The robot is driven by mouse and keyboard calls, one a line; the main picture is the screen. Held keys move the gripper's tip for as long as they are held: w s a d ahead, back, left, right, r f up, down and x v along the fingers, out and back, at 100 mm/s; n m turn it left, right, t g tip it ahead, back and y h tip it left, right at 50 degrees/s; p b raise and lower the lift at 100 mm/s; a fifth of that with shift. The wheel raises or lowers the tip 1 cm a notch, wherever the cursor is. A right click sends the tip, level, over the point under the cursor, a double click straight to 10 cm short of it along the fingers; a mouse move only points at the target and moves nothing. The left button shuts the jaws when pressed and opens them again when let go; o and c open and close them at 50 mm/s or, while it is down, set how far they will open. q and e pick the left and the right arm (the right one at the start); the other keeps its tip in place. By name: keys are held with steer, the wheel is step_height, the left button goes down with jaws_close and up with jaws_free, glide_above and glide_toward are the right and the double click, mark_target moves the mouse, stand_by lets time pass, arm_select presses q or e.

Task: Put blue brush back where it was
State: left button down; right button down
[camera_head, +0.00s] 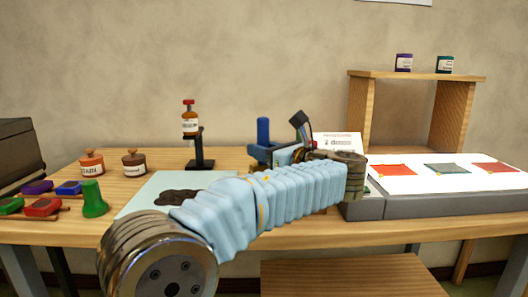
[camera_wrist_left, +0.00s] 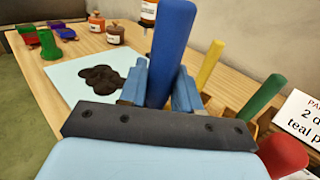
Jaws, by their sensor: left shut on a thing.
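The blue brush (camera_wrist_left: 168,50) stands up between the fingers of my left gripper (camera_wrist_left: 160,88) in the left wrist view, with its thick handle pointing up. Its lower end is hidden by the gripper. In the head view the blue brush (camera_head: 263,131) rises from my left gripper (camera_head: 266,152), which is shut on it above the table. Yellow (camera_wrist_left: 210,64), green (camera_wrist_left: 262,97) and red (camera_wrist_left: 283,154) handles stand to the right of the gripper in the wrist view, by a partly hidden wooden holder. My right gripper is not in view.
A pale blue sheet (camera_head: 140,203) with a dark patch lies left of the gripper. A bottle on a black stand (camera_head: 200,150) and two jars stand behind. A white card (camera_head: 348,144) and a panel board (camera_head: 400,180) are at right.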

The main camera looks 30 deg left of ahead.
arm_select(q)
steer(key=shift+f, duration=0.3)
steer(key=shift+f, duration=0.25)
steer(key=c, duration=0.8)
jaws_free()
steer(key=shift+r, duration=0.15)
steer(key=v, duration=0.8)
steer(key=r+v, duration=0.1)
steer(key=v, duration=0.3)
